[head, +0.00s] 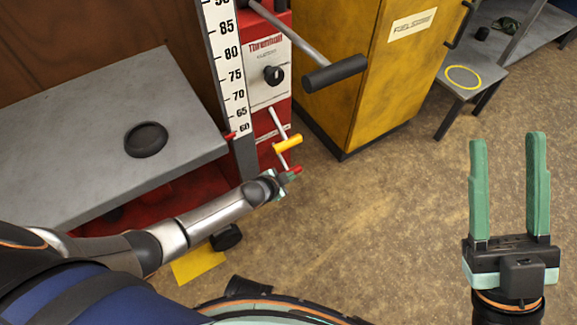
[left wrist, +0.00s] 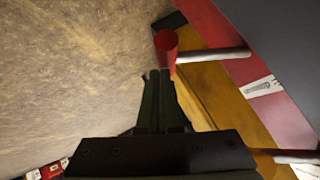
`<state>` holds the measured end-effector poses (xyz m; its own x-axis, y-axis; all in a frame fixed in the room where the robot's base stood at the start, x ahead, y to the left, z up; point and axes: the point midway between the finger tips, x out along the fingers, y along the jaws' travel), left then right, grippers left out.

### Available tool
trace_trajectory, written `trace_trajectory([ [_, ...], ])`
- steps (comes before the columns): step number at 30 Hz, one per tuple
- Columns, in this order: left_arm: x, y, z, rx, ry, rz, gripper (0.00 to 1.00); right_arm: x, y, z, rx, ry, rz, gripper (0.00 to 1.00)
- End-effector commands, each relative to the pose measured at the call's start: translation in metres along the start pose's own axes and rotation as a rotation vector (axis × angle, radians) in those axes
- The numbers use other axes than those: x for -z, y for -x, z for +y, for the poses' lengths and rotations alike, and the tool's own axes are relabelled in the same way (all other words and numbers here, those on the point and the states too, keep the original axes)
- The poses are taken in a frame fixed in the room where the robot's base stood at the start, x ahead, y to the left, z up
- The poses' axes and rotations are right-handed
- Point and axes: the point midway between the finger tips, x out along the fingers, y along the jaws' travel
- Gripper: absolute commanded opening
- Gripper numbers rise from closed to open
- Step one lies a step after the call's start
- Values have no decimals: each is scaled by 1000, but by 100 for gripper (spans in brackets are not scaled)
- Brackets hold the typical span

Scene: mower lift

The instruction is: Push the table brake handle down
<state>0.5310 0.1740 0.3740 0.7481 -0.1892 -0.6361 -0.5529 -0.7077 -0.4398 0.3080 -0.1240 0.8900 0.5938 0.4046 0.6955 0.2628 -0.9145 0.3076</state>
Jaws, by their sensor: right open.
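A lever with a red grip (head: 295,169) sticks out low on the red lift column (head: 272,95). A second lever with a yellow grip (head: 288,145) sits just above it. I cannot tell by marking which is the brake handle. My left gripper (head: 280,183) is beside the red grip, at its lower left. In the left wrist view my left fingers (left wrist: 160,75) are together, with the red grip (left wrist: 166,42) just past their tips; whether they touch it I cannot tell. My right gripper (head: 508,140) is open and empty, far to the right.
A grey lift table (head: 70,130) with a black round disc (head: 147,139) is at the left, beside a height scale (head: 228,65). A long black-gripped bar (head: 335,73) juts out above. A yellow cabinet (head: 375,70) stands behind. The floor at the centre is clear.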

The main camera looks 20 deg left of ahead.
Motion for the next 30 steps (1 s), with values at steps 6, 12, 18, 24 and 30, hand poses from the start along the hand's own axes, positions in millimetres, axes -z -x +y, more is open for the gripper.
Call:
trace_trajectory([
  [6,-12,-12,5,-1,2,-1,0,-8,8,-6,7,-20,-5,50],
  [12,-15,-16,6,-1,1,0,0,-11,10,-7,13,-24,-8,50],
  [18,-17,-17,6,-1,2,-1,0,-12,10,-8,13,-25,-8,50],
  [24,-18,-18,6,-1,2,-4,0,-12,10,-7,12,-25,-6,50],
  [30,-18,-17,6,-1,2,-6,0,-11,10,-7,11,-24,-4,50],
])
